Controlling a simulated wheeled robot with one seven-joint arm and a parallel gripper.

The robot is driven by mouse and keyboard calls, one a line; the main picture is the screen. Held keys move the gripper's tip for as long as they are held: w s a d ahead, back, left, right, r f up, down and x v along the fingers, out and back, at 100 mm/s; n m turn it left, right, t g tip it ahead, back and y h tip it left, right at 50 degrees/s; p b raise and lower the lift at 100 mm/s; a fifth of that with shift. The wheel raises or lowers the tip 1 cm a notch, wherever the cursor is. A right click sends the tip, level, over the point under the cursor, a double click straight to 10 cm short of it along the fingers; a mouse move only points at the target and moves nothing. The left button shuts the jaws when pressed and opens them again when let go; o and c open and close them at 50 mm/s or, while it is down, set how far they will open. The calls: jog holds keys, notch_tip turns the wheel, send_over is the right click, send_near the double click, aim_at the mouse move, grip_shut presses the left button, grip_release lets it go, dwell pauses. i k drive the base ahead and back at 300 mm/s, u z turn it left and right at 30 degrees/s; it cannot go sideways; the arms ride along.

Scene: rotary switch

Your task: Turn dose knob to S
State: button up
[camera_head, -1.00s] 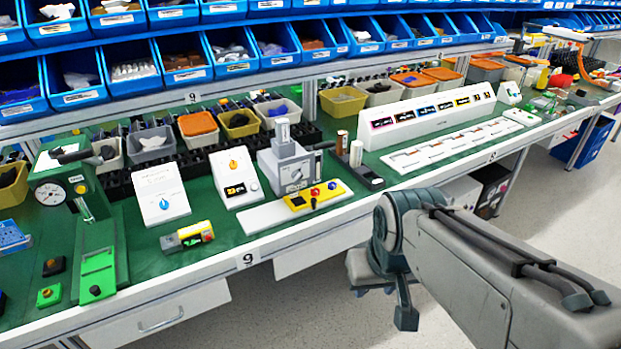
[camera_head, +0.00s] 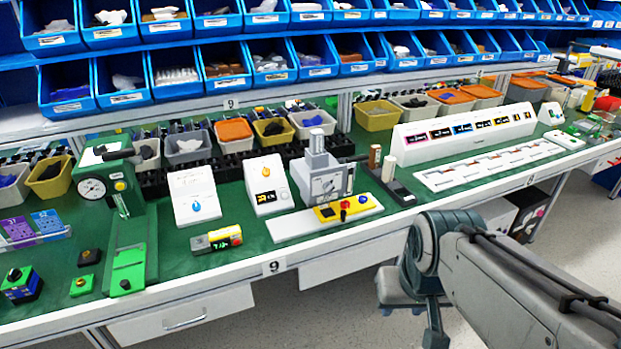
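On the bench in the middle stands a grey upright device (camera_head: 327,183) with a dial-like face. At its foot is a yellow panel (camera_head: 350,207) with small red, blue and black controls. At the far left is a small blue-and-green box (camera_head: 19,282) with a black knob on top. No lettering is readable, so I cannot tell which control is the dose knob or its setting. My arm comes in from the lower right, in front of the bench edge, well apart from these devices. I cannot make out its gripper fingers.
A green press with a gauge (camera_head: 120,215) stands at the left. Two white sloped boxes (camera_head: 194,196) and a yellow-grey unit (camera_head: 217,239) stand beside the grey device. A long white display (camera_head: 464,136) is to the right. Blue bins (camera_head: 172,72) line the shelves behind.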

aim_at(266, 172)
jog(key=u, duration=0.4)
jog(key=i, duration=1)
jog(key=u, duration=0.35)
